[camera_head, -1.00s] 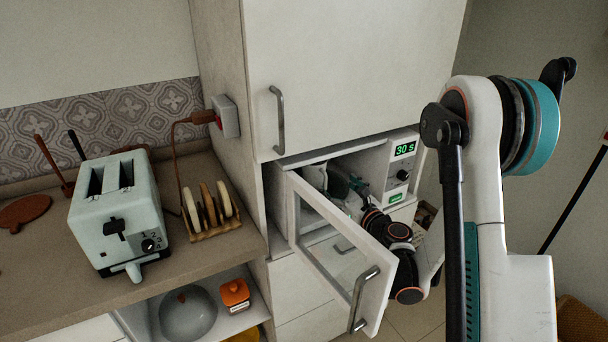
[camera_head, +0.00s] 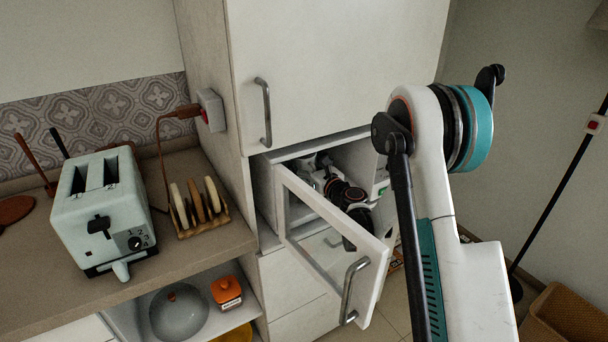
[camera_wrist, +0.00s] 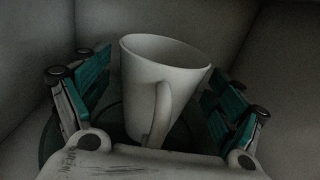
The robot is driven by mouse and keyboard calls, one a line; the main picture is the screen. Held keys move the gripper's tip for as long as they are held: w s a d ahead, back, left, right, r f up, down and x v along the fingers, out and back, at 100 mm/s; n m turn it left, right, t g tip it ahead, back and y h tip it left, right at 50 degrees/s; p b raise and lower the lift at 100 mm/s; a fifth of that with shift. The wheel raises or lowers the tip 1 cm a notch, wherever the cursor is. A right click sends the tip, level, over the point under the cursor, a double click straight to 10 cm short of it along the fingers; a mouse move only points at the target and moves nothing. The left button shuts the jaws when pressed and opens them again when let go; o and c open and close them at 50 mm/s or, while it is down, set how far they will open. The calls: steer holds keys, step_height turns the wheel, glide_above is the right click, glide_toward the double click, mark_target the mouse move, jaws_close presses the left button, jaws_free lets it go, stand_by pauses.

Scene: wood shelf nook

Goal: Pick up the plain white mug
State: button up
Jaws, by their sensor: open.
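The plain white mug (camera_wrist: 147,86) stands upright in the wrist view, between the two fingers of my gripper (camera_wrist: 160,105). Its handle faces my palm. The fingers have teal pads and are apart on either side of the mug, with gaps visible, so the gripper is open. The mug is on a dark round plate (camera_wrist: 112,118) inside the microwave (camera_head: 262,185). In the head view my gripper and forearm reach into the microwave, and the mug cannot be made out there.
The microwave door (camera_head: 335,250) is open and juts out close to my forearm. Plain walls surround the mug closely. A toaster (camera_head: 105,210) and a toast rack (camera_head: 203,215) stand on the counter at left. A cupboard door (camera_head: 340,70) is above.

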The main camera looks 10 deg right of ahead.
steer(key=shift+w+a, duration=0.15)
steer(key=shift+w, duration=0.35)
steer(key=c, duration=1.8)
steer(key=shift+r, duration=0.2)
